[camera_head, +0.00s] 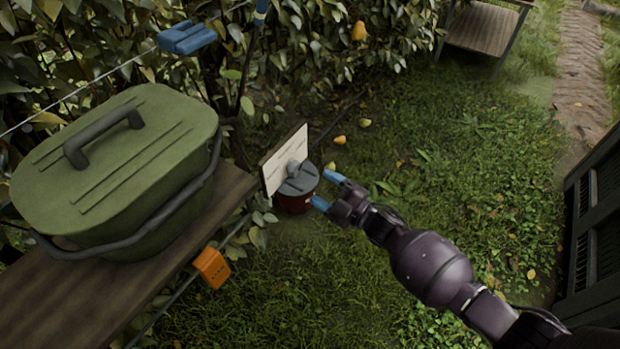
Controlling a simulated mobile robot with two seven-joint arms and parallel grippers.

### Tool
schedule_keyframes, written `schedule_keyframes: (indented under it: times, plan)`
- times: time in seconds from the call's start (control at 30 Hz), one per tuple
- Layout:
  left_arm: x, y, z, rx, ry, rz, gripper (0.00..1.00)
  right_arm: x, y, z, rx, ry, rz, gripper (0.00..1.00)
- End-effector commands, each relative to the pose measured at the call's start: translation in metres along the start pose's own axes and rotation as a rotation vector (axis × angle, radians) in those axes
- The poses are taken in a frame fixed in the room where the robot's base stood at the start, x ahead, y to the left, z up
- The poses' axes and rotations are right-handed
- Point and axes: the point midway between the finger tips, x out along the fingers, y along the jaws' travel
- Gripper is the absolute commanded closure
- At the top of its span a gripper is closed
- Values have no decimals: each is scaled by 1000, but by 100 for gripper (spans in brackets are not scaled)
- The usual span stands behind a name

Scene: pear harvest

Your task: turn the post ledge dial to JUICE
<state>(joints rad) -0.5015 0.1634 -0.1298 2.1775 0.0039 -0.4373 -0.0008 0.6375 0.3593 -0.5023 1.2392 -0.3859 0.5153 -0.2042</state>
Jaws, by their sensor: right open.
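A grey dial (293,169) with a raised knob shows in the head view at the far end of the wooden ledge. A pale upright panel (286,158) stands directly behind it, with markings too small to read. I cannot read JUICE or tell where the dial points. A dark red round body (295,205) with a grey top shows just below and right of the dial. My right gripper (327,190) is open, its blue fingertips apart and just right of the red body, with nothing visible between them. My left gripper is out of view.
A green lidded box (120,165) fills much of the ledge (95,300) on the left. An orange tag (211,267) and blue clip (188,38) hang on wires. Fallen pears (340,140) lie on the grass. A dark slatted crate (597,225) stands at right.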

Motion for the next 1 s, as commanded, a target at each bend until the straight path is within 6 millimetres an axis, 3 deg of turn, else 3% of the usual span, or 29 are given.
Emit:
schedule_keyframes:
  times: [0.1, 0.3, 1.0]
  plan:
    - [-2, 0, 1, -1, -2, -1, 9, -17, 1, 0, -2, -1, 0, 31]
    - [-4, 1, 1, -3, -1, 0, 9, -31, 0, -1, 0, 1, 0, 31]
    - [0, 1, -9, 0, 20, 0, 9, -34, 0, 0, 1, 0, 0, 31]
